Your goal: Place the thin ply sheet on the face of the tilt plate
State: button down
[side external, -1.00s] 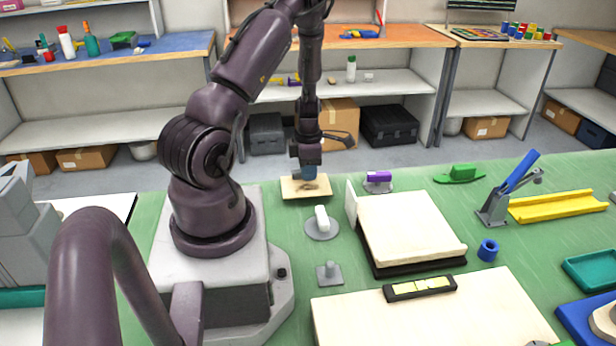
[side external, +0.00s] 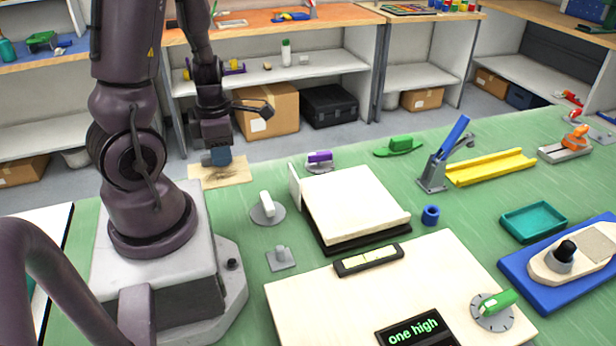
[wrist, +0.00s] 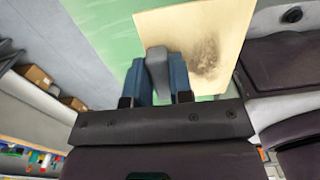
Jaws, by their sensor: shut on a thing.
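The thin ply sheet (side external: 222,174) is a pale tan square at the table's far edge, right of my arm's base. My gripper (side external: 218,160) points down over it. In the wrist view, my gripper's blue fingers (wrist: 163,80) are shut on a grey block (wrist: 157,68) at the sheet (wrist: 200,40), seemingly its grip. A dark smudge or shadow shows on the sheet. I cannot tell whether the sheet touches the table. The likely tilt plate (side external: 352,203) is a cream slab on a black base with a white upright strip along its left side, right of my gripper.
A white-handled disc (side external: 267,208) and a small grey post (side external: 281,258) stand left of the slab. A purple-topped piece (side external: 320,160) stands behind it. In front lies a board (side external: 420,270) with a level (side external: 369,260), a green-handled dial (side external: 493,308) and a display reading "one high" (side external: 413,331).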

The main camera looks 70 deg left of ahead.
jog(key=w+d+m, duration=0.3)
jog(key=w+d, duration=0.1)
jog(key=w, duration=0.3)
jog(key=n, duration=0.3)
send_over(347, 188)
jog(key=f, duration=0.5)
jog(key=shift+s+d+f, duration=0.15)
jog(key=shift+s+f, duration=0.2)
jog(key=shift+s, duration=0.05)
jog(key=shift+w+f, duration=0.3)
jog(key=shift+f, duration=1.65)
